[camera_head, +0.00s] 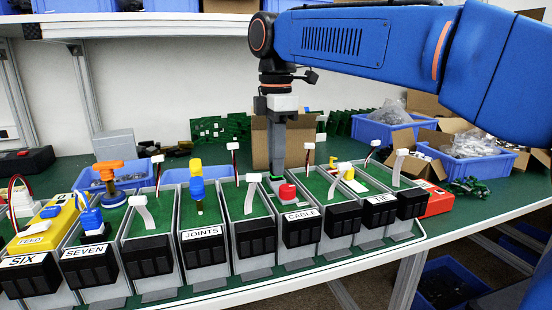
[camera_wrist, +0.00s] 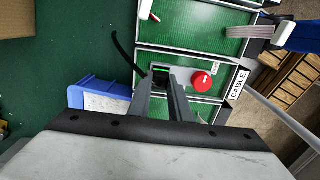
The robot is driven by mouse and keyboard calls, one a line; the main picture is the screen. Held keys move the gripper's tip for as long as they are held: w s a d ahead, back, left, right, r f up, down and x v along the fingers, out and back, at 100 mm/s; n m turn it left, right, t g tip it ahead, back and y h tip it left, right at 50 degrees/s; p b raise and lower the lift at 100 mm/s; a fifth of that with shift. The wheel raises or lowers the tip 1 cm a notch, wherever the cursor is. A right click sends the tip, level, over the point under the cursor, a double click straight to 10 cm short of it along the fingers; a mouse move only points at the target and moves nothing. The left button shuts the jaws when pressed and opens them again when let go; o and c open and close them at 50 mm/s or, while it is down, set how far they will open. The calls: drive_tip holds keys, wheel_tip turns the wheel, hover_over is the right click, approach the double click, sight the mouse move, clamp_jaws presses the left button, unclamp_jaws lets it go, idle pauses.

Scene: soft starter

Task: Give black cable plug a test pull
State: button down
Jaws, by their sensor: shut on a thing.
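My gripper (camera_head: 275,176) reaches straight down into the green-floored bay labelled CABLE (camera_head: 301,215), just behind a red button (camera_head: 287,192). In the wrist view my gripper (camera_wrist: 168,76) has its two grey fingers close together at a small grey socket block. It is shut on the black cable plug (camera_wrist: 160,77), which shows only as a dark patch between the fingertips. A black cable (camera_wrist: 124,52) curves away from it to the upper left. The red button (camera_wrist: 202,82) is right of the fingers. The fingers hide most of the plug, and I cannot tell how deep it sits.
A row of labelled bays with black front bins (camera_head: 204,248) lines the front edge, with upright wires and white ribbon cables (camera_head: 143,211) among them. A cardboard box (camera_head: 298,140) stands behind my gripper. Blue crates (camera_head: 389,130) of parts are at the back right.

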drive_tip(key=c, duration=1.5)
unclamp_jaws()
drive_tip(key=shift+f, duration=0.1)
drive_tip(key=shift+c, duration=0.2)
